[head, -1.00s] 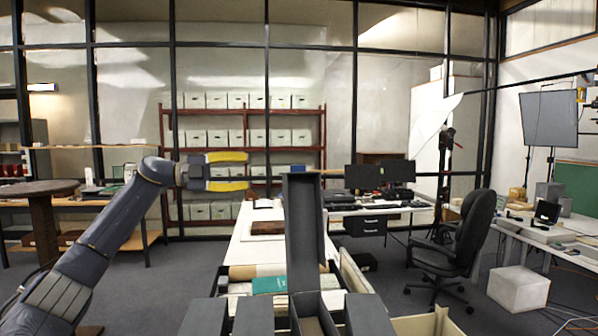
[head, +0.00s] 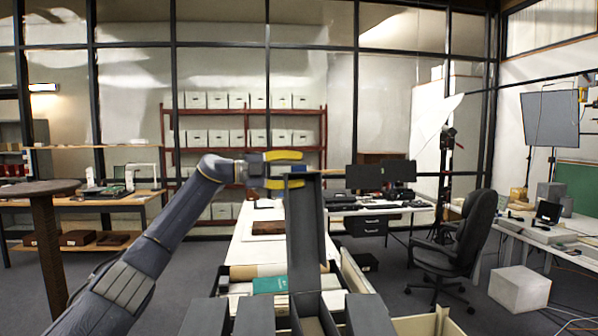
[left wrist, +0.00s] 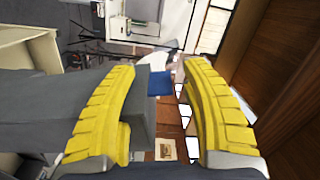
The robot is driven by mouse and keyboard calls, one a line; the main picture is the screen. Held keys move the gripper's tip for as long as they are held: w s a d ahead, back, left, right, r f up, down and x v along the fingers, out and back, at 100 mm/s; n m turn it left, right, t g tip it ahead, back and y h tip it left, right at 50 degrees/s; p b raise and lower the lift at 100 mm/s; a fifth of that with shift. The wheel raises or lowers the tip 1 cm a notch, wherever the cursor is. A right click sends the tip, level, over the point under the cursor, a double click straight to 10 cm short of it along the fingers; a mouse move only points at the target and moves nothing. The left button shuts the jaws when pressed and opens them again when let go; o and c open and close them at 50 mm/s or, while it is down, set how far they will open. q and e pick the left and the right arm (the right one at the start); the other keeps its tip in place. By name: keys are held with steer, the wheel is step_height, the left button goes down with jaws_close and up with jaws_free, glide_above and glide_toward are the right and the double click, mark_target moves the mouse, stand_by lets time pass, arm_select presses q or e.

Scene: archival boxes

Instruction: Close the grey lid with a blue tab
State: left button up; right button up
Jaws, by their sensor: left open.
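The grey lid (head: 304,235) stands upright on its open box (head: 313,326) in the middle of the head view. Its blue tab (head: 298,168) is at the top edge and is partly hidden by my gripper. My left gripper (head: 303,169) is open at the top of the lid, with one yellow finger above the tab and one below in the picture. In the left wrist view, the blue tab (left wrist: 160,83) and the lid's grey edge (left wrist: 143,120) show between the yellow fingers (left wrist: 160,66). I cannot tell whether a finger touches the lid. My right gripper is not in view.
Other grey boxes (head: 254,317) stand close on both sides of the open one. A green folder (head: 270,285) lies on the white table (head: 251,254) behind. An office chair (head: 467,245) and a white cube (head: 519,288) are on the right.

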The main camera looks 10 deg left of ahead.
arm_select(q)
steer(key=shift+w+d, duration=0.1)
steer(key=shift+d, duration=0.1)
jaws_close()
steer(key=shift+r, duration=0.15)
stand_by(0.7)
